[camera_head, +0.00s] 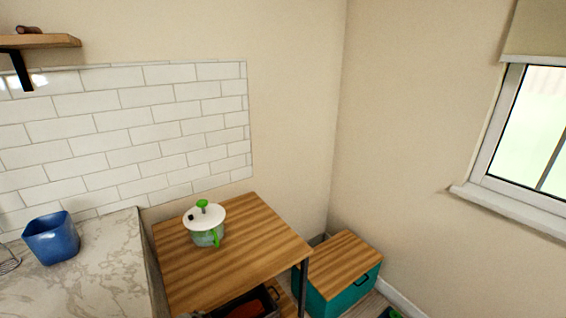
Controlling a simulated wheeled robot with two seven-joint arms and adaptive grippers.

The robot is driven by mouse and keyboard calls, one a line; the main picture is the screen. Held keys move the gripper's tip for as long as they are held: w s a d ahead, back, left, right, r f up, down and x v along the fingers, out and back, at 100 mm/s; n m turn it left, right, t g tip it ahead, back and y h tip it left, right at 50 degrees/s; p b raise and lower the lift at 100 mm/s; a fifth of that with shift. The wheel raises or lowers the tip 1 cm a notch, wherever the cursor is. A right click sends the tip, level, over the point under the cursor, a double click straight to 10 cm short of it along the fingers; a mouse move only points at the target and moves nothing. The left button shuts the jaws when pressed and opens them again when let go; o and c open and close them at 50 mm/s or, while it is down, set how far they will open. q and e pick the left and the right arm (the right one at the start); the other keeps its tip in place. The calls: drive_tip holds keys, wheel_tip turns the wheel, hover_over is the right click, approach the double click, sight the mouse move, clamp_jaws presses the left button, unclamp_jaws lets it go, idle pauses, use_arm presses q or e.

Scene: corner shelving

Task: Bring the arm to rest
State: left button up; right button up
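Neither of my grippers and no part of my arms shows in the head view. The task names only the arm, so no task object can be pointed out here. A pot with a white lid (205,218) and a green knob stands upright on a small wooden-topped table (262,240). Nothing is seen touching it. Whether either gripper holds something cannot be seen.
A marble counter (105,285) at left bears a blue square cup (51,238). A teal box with a wooden lid (345,262) stands on the floor at right. A dark tray (262,302) sits under the table. A wall shelf (40,41) is at upper left.

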use_arm(q)
drive_tip(key=shift+s+f+n+g, duration=1.55)
drive_tip(key=shift+s+n, duration=1.85)
drive_tip(key=shift+s, duration=2.25)
wheel_tip(320, 180, down, 32)
drive_tip(key=s+a+f+g, duration=0.1)
drive_tip(key=s+g, duration=0.1)
drive_tip(key=s+a+f, duration=0.3)
drive_tip(key=s+f, duration=0.6)
drive_tip(key=s, duration=0.1)
drive_tip(key=s+a+f, duration=0.3)
drive_tip(key=s+f, duration=0.6)
drive_tip(key=s, duration=0.2)
drive_tip(key=shift+s+a+f+m+g+y, duration=0.25)
drive_tip(key=shift+a+f+m+g+y, duration=0.1)
drive_tip(key=shift+g, duration=0.1)
use_arm(e)
drive_tip(key=shift+s+a+f, duration=0.1)
drive_tip(key=shift+s+a, duration=0.65)
drive_tip(key=shift+s, duration=0.25)
